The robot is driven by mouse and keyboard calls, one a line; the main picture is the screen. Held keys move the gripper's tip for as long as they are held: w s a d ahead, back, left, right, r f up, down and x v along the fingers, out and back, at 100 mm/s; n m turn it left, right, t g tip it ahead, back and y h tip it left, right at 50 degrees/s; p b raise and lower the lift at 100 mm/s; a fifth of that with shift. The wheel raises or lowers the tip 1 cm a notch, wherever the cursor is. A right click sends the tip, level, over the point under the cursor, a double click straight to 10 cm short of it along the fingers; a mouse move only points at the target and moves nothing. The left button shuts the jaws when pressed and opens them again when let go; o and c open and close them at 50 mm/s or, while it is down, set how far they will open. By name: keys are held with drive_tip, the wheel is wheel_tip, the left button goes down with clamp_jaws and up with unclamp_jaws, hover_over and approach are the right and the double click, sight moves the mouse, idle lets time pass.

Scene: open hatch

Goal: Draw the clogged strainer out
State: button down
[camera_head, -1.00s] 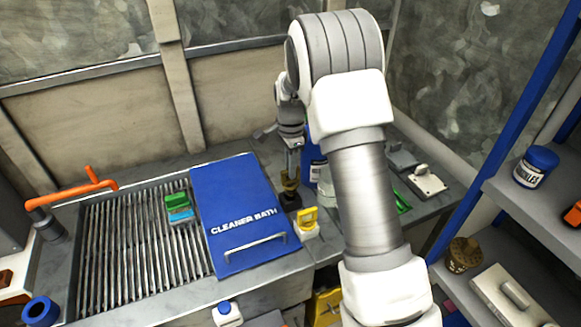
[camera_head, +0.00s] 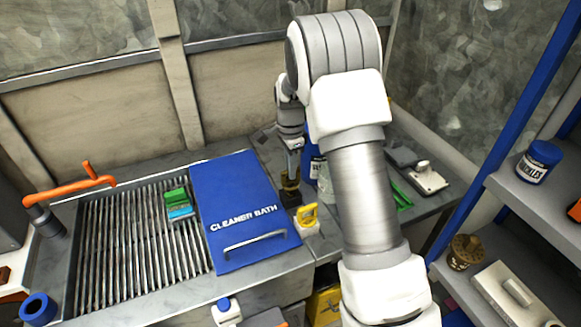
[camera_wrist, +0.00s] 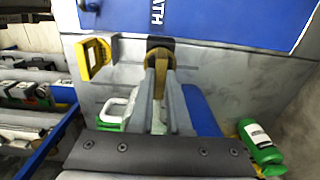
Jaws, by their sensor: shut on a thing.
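The strainer appears as a brass-coloured piece (camera_head: 290,181) at the dark square block (camera_head: 291,198) on the bench, just right of the blue lid. In the wrist view the brass piece (camera_wrist: 158,86) lies between my fingers, with the dark block (camera_wrist: 160,43) just beyond it. My gripper (camera_head: 293,160) points down at it and is shut on it; in the wrist view my gripper (camera_wrist: 159,80) reaches up from the bottom centre. The strainer's lower end is hidden, and I cannot tell how far it sits in the block. No clogging can be made out.
The blue "CLEANER BATH" lid (camera_head: 240,208) lies left of my gripper, beside a slatted drain grate (camera_head: 125,255). A yellow-handled piece (camera_head: 308,217) stands close on the right. A blue bottle (camera_head: 314,165) is close behind. The shelf (camera_head: 470,235) is at the far right.

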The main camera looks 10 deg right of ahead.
drive_tip(key=shift+f+b, duration=1.05)
drive_tip(key=shift+f, duration=0.7)
drive_tip(key=c, duration=0.8)
unclamp_jaws()
drive_tip(key=shift+r, duration=0.1)
wheel_tip(320, 180, up, 17)
drive_tip(key=shift+r, duration=0.2)
